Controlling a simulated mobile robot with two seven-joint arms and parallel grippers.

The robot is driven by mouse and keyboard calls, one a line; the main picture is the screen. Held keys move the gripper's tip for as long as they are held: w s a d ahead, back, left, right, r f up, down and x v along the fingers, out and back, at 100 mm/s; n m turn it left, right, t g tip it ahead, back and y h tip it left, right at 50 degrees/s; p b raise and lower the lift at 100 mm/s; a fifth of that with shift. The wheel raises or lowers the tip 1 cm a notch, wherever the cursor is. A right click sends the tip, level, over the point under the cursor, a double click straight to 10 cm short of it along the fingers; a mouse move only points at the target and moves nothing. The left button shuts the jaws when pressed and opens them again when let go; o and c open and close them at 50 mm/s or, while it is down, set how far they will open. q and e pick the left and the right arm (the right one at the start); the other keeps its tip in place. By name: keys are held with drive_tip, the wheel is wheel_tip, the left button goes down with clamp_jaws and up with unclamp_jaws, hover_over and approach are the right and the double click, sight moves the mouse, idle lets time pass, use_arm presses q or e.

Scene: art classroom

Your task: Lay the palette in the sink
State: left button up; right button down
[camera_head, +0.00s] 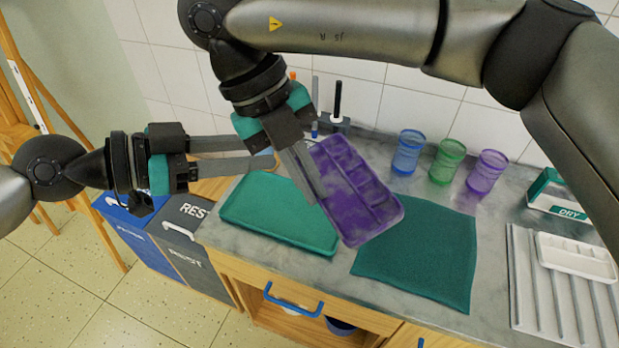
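The purple palette (362,200), a tray with several compartments and greyish smears, is tilted above the counter. My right gripper (316,190), reaching across from the right, is shut on the palette's left edge. My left gripper (262,153) is to the left of it, its two fingers apart and nothing seen between them; its tips are near my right gripper and do not hold the palette. I cannot make out a sink in this view.
A teal tray (270,222) and a dark green cloth (425,255) lie on the grey counter. Blue (408,150), green (446,160) and purple cups (486,170) stand at the back. A white palette (578,257) lies on a ribbed rack (530,290) at right. Bins (190,235) stand lower left.

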use_arm(q)
drive_tip(key=shift+v, duration=1.75)
